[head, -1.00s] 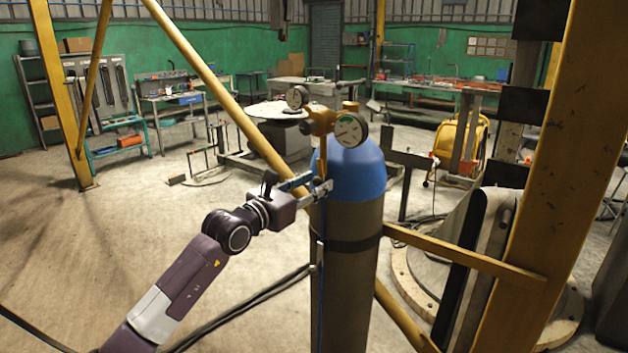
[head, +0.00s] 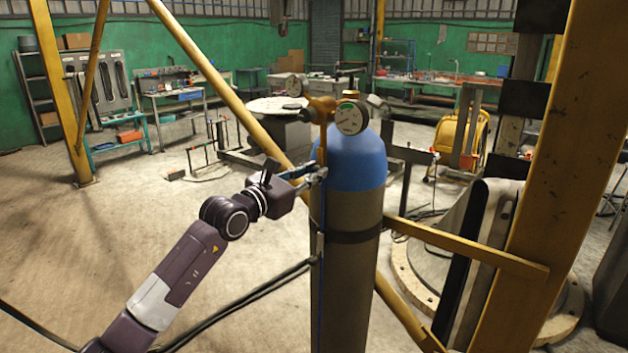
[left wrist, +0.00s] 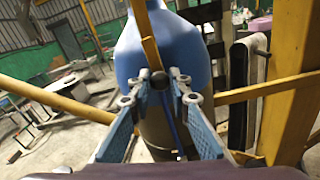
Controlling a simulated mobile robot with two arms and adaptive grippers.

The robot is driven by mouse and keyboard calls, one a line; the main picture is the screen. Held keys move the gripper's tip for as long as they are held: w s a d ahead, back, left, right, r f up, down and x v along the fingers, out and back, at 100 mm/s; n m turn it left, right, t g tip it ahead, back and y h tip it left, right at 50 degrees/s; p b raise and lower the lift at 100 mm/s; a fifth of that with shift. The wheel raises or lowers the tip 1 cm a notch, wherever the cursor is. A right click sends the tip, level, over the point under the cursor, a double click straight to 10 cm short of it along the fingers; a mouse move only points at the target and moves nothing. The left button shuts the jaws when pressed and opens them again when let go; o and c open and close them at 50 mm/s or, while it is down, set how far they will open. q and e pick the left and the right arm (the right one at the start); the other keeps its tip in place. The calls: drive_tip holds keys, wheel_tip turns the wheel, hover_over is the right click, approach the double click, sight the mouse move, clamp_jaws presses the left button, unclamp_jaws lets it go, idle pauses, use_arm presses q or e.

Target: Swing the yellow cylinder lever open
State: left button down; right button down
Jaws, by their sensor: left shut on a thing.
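The gas cylinder (head: 356,168) stands upright, with a blue shoulder and a dark body. Its brass valve and round gauge (head: 351,117) are on top. A yellow lever (head: 322,145) hangs down from the valve in front of the blue shoulder. In the left wrist view the lever (left wrist: 148,40) runs down to a dark round end between the fingertips. My left gripper (head: 316,175) reaches in from the left and is shut on the lever's lower end. It also shows in the left wrist view (left wrist: 158,85). My right gripper is not in view.
A yellow post (head: 545,180) and crossbar (head: 465,248) stand close to the cylinder's right. A slanted yellow brace (head: 215,80) passes behind my left gripper. Dark hoses (head: 245,312) run along the floor.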

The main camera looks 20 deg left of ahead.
use_arm(q)
drive_tip(key=shift+w+a+m+b, duration=0.1)
drive_tip(key=shift+a+m+b, duration=0.1)
drive_tip(key=shift+m+b, duration=0.2)
drive_tip(key=c, duration=1.8)
unclamp_jaws()
drive_tip(key=shift+o, duration=0.2)
drive_tip(key=v, duration=1.2)
